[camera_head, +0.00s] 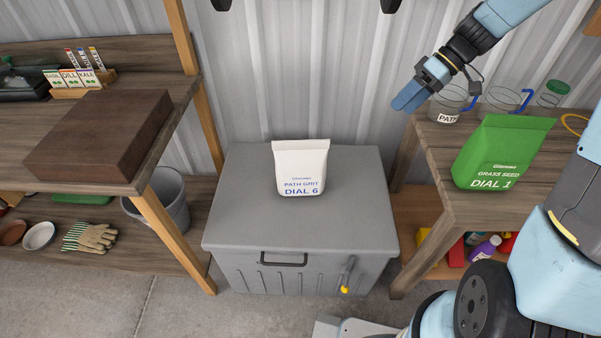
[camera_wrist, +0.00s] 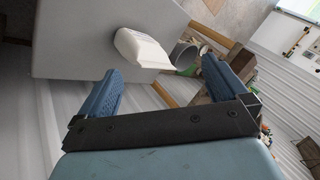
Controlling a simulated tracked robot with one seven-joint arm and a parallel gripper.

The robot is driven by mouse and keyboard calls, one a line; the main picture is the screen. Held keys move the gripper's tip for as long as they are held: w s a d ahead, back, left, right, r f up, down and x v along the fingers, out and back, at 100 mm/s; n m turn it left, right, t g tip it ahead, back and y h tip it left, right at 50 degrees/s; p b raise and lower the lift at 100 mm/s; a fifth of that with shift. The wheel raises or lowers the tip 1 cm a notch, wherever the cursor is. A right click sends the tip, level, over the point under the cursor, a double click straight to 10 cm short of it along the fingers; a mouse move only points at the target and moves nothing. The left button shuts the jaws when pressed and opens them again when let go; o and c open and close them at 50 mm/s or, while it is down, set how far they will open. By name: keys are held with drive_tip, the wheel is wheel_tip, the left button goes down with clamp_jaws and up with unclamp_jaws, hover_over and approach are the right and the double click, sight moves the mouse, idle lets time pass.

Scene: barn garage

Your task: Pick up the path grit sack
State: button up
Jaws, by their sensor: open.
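The path grit sack (camera_head: 302,168) is white with blue lettering reading "PATH GRIT DIAL 6". It stands upright on the lid of a grey storage box (camera_head: 235,225). My gripper (camera_head: 408,98) is up and to the right of the sack, in the air near the right bench. In the wrist view my gripper (camera_wrist: 160,88) has its two blue fingers spread apart with nothing between them. The sack also shows there (camera_wrist: 143,50), beyond the fingertips and apart from them, with the box lid (camera_wrist: 80,40) under it.
A green grass seed sack (camera_head: 500,150) and glass jugs (camera_head: 503,99) stand on the right bench (camera_head: 435,160). A brown block (camera_head: 100,135) lies on the left bench. A grey bucket (camera_head: 165,200) stands left of the box. The lid around the sack is clear.

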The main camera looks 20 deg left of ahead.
drive_tip(key=w+a+f+n+g+y, duration=0.2)
drive_tip(key=w+a+f, duration=0.15)
drive_tip(key=f, duration=0.35)
drive_tip(key=w+a+f+n+g+y, duration=0.1)
drive_tip(key=w+a+f+n+y, duration=0.2)
drive_tip(key=f, duration=0.4)
drive_tip(key=y, duration=0.6)
approach(301, 167)
drive_tip(key=shift+t, duration=0.4)
drive_tip(key=shift+w+a+f, duration=0.15)
drive_tip(key=shift+w+a, duration=0.3)
drive_tip(key=shift+a, duration=0.3)
drive_tip(key=shift+w+a+f, duration=0.1)
drive_tip(key=shift+w+a, duration=0.3)
drive_tip(key=shift+a, duration=0.35)
drive_tip(key=shift+w+a+f, duration=0.15)
drive_tip(key=shift+w+a, duration=0.3)
drive_tip(key=shift+a, duration=0.3)
drive_tip(key=shift+c, duration=0.4)
drive_tip(key=c, duration=1.5)
drive_tip(key=shift+c, duration=0.4)
drive_tip(key=shift+r, duration=0.1)
